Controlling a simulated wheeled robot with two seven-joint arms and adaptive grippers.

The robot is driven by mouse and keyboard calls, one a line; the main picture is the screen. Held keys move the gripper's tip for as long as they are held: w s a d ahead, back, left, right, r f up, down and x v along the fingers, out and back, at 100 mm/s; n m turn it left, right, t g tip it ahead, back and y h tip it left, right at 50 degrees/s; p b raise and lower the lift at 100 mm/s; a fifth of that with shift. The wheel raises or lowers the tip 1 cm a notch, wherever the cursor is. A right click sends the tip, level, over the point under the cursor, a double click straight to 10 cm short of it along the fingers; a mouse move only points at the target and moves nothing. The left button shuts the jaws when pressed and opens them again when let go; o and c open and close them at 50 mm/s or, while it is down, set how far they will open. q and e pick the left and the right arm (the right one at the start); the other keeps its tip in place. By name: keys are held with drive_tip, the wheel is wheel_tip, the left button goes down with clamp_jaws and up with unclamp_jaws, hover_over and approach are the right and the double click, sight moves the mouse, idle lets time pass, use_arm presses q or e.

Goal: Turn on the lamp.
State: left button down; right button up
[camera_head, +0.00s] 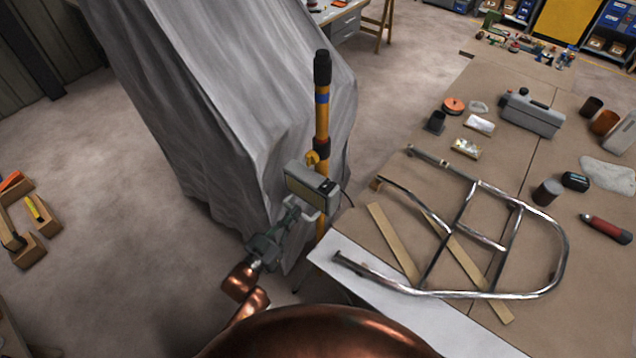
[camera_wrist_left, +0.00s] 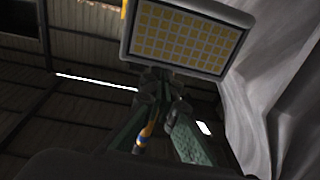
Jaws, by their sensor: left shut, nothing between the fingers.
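The lamp (camera_head: 308,184) is a grey box-shaped work light on a yellow and black upright pole (camera_head: 322,120). In the left wrist view the lamp's face (camera_wrist_left: 185,38) shows a grid of yellowish cells in a pale frame, with no clear glow. My left gripper (camera_head: 296,208) is just below the lamp, its fingers pointing up at the lower edge. The fingers (camera_wrist_left: 160,88) are shut with nothing between them. They overlap the lamp's underside in view; I cannot tell whether they touch it. No switch can be made out. My right gripper is not in view.
A grey draped sheet (camera_head: 215,90) hangs over a large shape close behind the pole. At right, a workbench (camera_head: 400,240) holds a bent metal tube frame (camera_head: 490,240), wooden strips, a grey case (camera_head: 532,113) and small tools. The floor at left is mostly clear.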

use_arm(q)
wheel_tip(320, 180, up, 8)
drive_tip(key=s+d+h, duration=0.1)
drive_tip(key=s+d, duration=0.1)
drive_tip(key=shift+f+m+h, duration=0.25)
drive_tip(key=shift+m+h, duration=0.15)
drive_tip(key=shift+w+d, duration=0.1)
wheel_tip(320, 180, up, 2)
drive_tip(key=p, duration=0.3)
hover_over(327, 184)
drive_tip(key=r+v, duration=0.1)
drive_tip(key=v, duration=0.2)
drive_tip(key=f, duration=0.4)
drive_tip(key=shift+s+a+f, duration=0.2)
drive_tip(key=shift+a+f, duration=0.05)
drive_tip(key=shift+f, duration=0.05)
